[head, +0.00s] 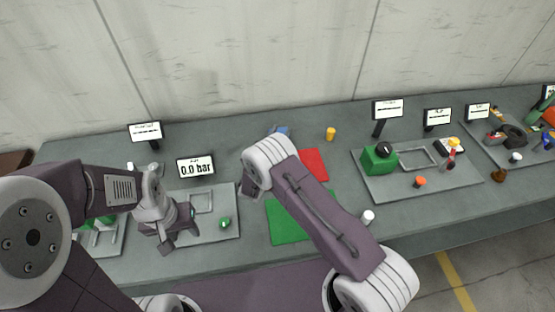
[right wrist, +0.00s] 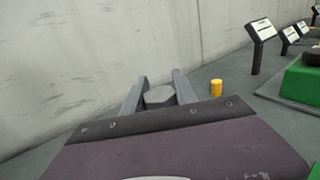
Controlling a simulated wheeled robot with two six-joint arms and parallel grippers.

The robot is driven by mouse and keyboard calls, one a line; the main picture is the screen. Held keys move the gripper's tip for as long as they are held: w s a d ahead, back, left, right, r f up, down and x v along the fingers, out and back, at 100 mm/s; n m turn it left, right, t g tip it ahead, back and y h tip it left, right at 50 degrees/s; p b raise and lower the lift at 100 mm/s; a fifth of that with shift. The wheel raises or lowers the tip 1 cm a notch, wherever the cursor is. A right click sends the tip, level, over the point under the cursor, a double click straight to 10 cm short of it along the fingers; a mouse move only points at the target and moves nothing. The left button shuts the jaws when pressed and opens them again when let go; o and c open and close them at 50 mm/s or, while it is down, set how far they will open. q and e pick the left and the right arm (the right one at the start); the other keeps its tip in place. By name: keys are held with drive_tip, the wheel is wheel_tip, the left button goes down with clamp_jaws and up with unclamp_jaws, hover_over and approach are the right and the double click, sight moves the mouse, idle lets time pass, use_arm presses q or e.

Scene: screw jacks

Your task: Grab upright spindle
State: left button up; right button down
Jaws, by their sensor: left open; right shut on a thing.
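My right gripper (right wrist: 159,80) shows in the right wrist view with its two grey fingers on either side of a grey six-sided piece (right wrist: 159,96). It looks like the spindle, seen end-on, held between the fingers. Its lower part is hidden behind the gripper body. In the head view my right arm covers this gripper and the spindle. My left gripper (head: 181,238) is open and empty at the left, above the grey tray (head: 228,232) with a green round part (head: 225,223).
A red mat (head: 314,165) and a green mat (head: 284,222) lie mid-table. A yellow cylinder (head: 330,134) stands behind them, also in the right wrist view (right wrist: 216,88). A white cylinder (head: 368,216) stands near the front. A tray with a green block (head: 380,160) is to the right.

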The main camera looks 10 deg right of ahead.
drive_tip(key=shift+r, duration=0.1)
drive_tip(key=s+d+r+b, duration=0.3)
drive_tip(key=s+d+r, duration=0.3)
drive_tip(key=d+r, duration=0.4)
drive_tip(key=shift+r, duration=0.45)
drive_tip(key=shift+s, duration=0.1)
